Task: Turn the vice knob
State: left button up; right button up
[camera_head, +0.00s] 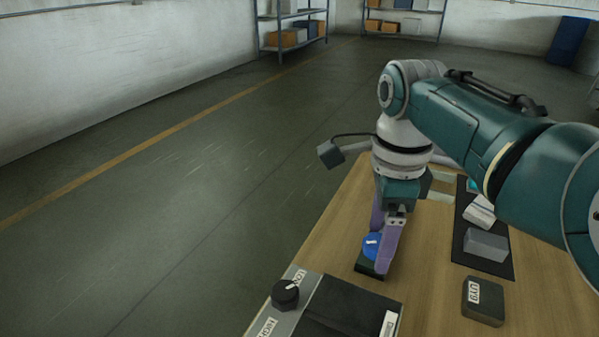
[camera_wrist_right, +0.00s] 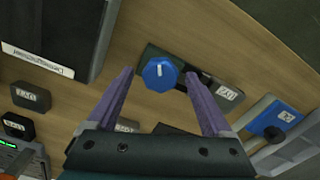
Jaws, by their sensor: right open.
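A blue round knob (camera_head: 370,245) with a white pointer mark sits on a dark base (camera_head: 369,269) on the wooden table. I take it to be the vice knob. In the right wrist view the knob (camera_wrist_right: 159,73) lies between my right gripper's two purple fingers, and a white label shows on its dark base (camera_wrist_right: 180,71). My right gripper (camera_head: 379,258) points down over the knob and is open, with one finger to each side. Whether the fingers touch the knob is hard to tell. My left gripper is not in view.
A dark box labelled Demagnetiser (camera_wrist_right: 50,35) stands near the table's front left; its panel has a black dial (camera_head: 286,293). A labelled dark block (camera_head: 483,301) sits front right. A black mat (camera_head: 466,255) carries a grey block (camera_head: 486,245) and a white item.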

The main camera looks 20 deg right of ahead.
grip_shut()
dwell(0.5)
